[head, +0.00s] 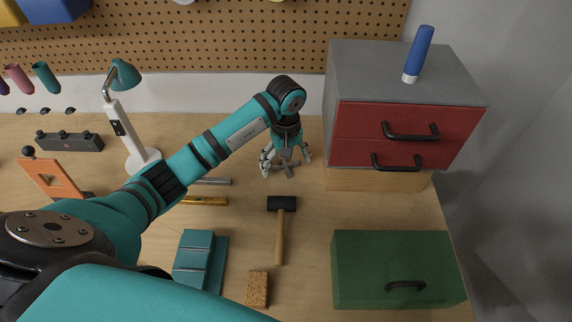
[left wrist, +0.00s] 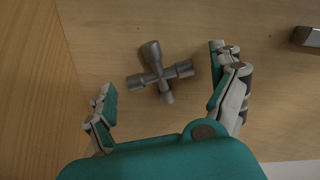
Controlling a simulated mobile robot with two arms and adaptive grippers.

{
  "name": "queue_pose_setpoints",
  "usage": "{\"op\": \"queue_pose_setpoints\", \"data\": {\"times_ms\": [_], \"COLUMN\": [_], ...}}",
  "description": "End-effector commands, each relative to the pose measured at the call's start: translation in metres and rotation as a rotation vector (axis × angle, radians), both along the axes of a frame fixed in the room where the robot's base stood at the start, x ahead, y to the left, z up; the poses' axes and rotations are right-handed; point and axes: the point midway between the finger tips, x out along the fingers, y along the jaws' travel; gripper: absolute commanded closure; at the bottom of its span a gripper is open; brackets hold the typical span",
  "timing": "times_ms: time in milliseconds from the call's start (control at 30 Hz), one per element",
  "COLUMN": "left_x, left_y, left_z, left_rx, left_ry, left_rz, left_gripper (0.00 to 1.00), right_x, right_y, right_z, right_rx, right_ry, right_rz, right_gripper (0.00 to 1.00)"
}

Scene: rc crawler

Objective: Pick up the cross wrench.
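The cross wrench (left wrist: 155,70) is a small grey metal cross with thick socket ends. It lies on the wooden bench between the fingers in the left wrist view; in the head view, the cross wrench (head: 284,169) shows below the gripper. My left gripper (head: 287,163) points down above it, with its fingers spread on either side. In the left wrist view the open fingers of the gripper (left wrist: 168,82) are apart from the wrench, which sits nearer the far side of the gap. My right gripper is not in view.
A red two-drawer cabinet (head: 408,138) stands just right of the gripper. A hammer (head: 281,205) lies in front, with a green box (head: 398,270) to its right. A teal lamp (head: 123,75) stands at the left. Bench between hammer and green box is clear.

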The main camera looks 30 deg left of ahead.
Motion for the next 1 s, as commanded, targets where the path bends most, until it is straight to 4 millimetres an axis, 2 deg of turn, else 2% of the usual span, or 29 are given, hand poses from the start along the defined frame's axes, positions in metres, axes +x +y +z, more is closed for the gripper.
{"op": "queue_pose_setpoints", "data": {"times_ms": [33, 400, 433, 633, 733, 867, 1000], "left_x": [0.000, 0.000, 0.000, 0.000, 0.001, 0.001, 0.002], "left_y": [0.000, 0.000, 0.000, 0.000, 0.001, 0.001, 0.001], "left_z": [0.000, 0.001, 0.001, 0.001, 0.008, 0.028, 0.057], "left_rx": [0.000, 0.000, 0.000, 0.001, 0.001, 0.004, 0.003], "left_ry": [0.000, 0.000, 0.000, -0.001, -0.004, -0.006, -0.007], "left_rz": [0.000, 0.000, 0.000, 0.000, 0.001, 0.000, -0.001], "left_gripper": [0.16, 0.64, 0.66, 0.66, 0.66, 0.66, 0.66], "right_x": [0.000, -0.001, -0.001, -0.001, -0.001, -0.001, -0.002], "right_y": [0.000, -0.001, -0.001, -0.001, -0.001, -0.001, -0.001], "right_z": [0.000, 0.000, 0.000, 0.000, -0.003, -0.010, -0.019], "right_rx": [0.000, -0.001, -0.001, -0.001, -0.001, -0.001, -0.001], "right_ry": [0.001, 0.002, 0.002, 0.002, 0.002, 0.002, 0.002], "right_rz": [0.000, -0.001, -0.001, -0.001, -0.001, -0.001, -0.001], "right_gripper": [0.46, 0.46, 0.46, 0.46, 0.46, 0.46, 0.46]}}
